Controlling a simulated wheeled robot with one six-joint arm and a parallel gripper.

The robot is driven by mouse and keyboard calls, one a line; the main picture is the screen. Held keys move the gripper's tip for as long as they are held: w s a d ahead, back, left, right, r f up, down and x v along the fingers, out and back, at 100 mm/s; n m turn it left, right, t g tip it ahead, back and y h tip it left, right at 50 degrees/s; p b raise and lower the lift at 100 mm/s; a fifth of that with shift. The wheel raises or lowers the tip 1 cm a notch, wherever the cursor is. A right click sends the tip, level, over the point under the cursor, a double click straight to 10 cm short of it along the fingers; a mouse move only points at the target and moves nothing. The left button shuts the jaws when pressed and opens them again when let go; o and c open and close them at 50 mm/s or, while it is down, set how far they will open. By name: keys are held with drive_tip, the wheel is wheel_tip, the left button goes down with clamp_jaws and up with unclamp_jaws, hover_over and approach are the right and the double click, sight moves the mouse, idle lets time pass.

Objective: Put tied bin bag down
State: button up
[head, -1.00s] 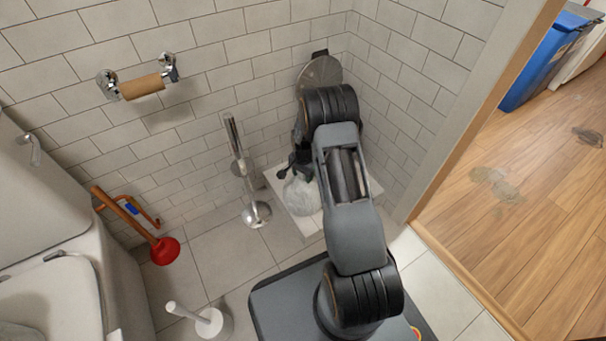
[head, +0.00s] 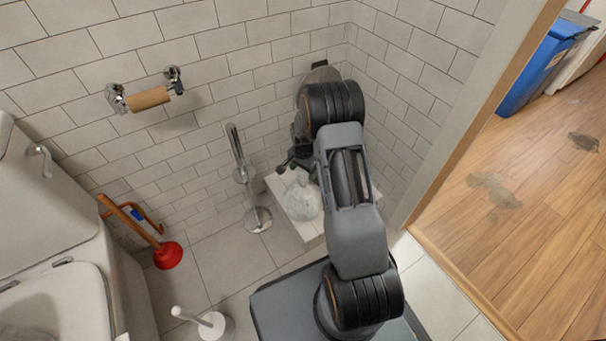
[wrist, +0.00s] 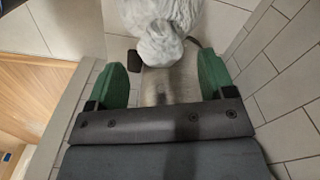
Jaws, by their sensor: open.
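The tied bin bag (head: 302,201) is white and crumpled. In the head view it sits on a low white slab (head: 281,187) in the wall corner, partly behind my arm. In the wrist view the bag (wrist: 160,14) is at the top, with its knot (wrist: 160,46) toward me. My gripper (wrist: 163,68) has its green fingers spread wide, one on each side of the knot, and neither visibly touches it. In the head view my gripper (head: 300,164) is above the bag and mostly hidden by my arm.
A chrome stand (head: 257,219) is left of the slab. A red plunger (head: 168,256), a white brush holder (head: 212,325) and the toilet (head: 60,300) are farther left. Tiled walls close in behind and right. A doorway opens right onto wood floor (head: 510,240).

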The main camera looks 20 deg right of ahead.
wheel_tip(320, 180, up, 5)
drive_tip(key=shift+p, duration=0.75)
drive_tip(key=s+a+r+n+t, duration=0.1)
drive_tip(key=s+a+r+n, duration=0.15)
drive_tip(key=r, duration=0.45)
drive_tip(key=s+a+r+n, duration=0.2)
drive_tip(key=s+a+r, duration=0.15)
drive_tip(key=r, duration=0.35)
drive_tip(key=s+a+r+n, duration=0.2)
drive_tip(key=s+r+n, duration=0.2)
drive_tip(key=s, duration=0.4)
drive_tip(key=s+a+r+n+t, duration=0.1)
drive_tip(key=s+a+r+n, duration=0.1)
drive_tip(key=s, duration=0.5)
wheel_tip(320, 180, up, 2)
drive_tip(key=shift+s+a+r+n+t, duration=0.3)
drive_tip(key=shift+s+n, duration=0.1)
drive_tip(key=shift+n, duration=0.45)
